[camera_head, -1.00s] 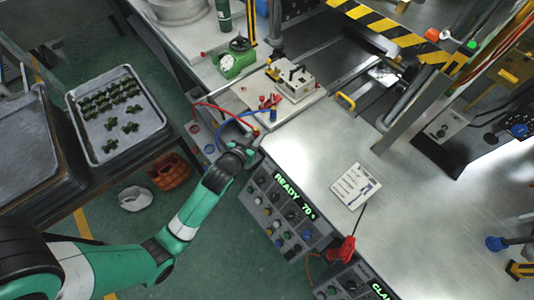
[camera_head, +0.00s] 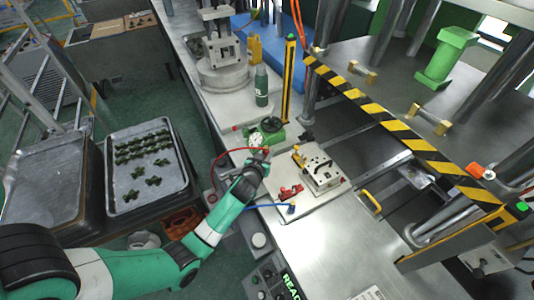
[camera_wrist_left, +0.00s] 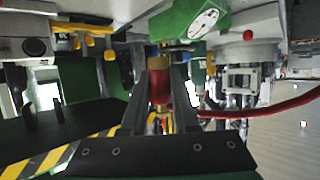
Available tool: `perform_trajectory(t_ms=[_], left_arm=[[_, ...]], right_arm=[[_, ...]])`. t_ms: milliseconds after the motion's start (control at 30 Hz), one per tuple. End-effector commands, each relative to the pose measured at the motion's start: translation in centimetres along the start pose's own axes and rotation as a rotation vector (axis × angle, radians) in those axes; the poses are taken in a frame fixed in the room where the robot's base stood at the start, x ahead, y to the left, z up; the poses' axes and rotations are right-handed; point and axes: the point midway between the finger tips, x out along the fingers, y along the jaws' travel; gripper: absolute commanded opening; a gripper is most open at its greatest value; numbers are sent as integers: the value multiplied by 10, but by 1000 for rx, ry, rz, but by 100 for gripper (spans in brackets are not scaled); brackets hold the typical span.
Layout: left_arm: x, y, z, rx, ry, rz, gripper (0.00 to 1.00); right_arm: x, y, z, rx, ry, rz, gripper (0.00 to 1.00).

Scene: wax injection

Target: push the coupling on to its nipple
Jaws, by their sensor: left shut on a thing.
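My left gripper (camera_head: 265,154) is right beside the green unit with a white dial (camera_head: 262,134). In the left wrist view its two dark fingers (camera_wrist_left: 160,95) are shut on the red coupling (camera_wrist_left: 160,88), which has a brass-coloured end pointing away from me. The green unit and its dial (camera_wrist_left: 203,22) show just beyond that end. A red hose (camera_head: 228,153) arches to the gripper. I cannot make out the nipple clearly, nor whether the coupling touches it. My right gripper is not in view.
A metal mould block (camera_head: 320,170) with a handle sits on a light plate, with red clamps (camera_head: 290,192) and a blue fitting (camera_head: 291,209) beside it. A green bottle (camera_head: 261,85) stands behind the unit. A yellow-black striped bar (camera_head: 400,130) edges the press. A tray (camera_head: 118,208) of green pieces is at left.

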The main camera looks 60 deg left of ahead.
Motion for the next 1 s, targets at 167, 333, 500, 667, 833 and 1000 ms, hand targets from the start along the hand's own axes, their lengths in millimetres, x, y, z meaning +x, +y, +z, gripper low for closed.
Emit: perform_trajectory(t_ms=[167, 333, 500, 667, 833, 1000], left_arm=[[2, 0, 7, 1, 1, 1, 0], [9, 0, 23, 1, 0, 1, 0], [16, 0, 40, 1, 0, 1, 0], [20, 0, 50, 1, 1, 1, 0], [21, 0, 51, 1, 1, 1, 0], [20, 0, 51, 1, 1, 1, 0]], right_arm=[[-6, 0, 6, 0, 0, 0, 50], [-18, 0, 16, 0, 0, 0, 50], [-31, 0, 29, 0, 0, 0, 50], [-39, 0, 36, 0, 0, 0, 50], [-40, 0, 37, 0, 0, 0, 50], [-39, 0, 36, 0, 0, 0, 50]])
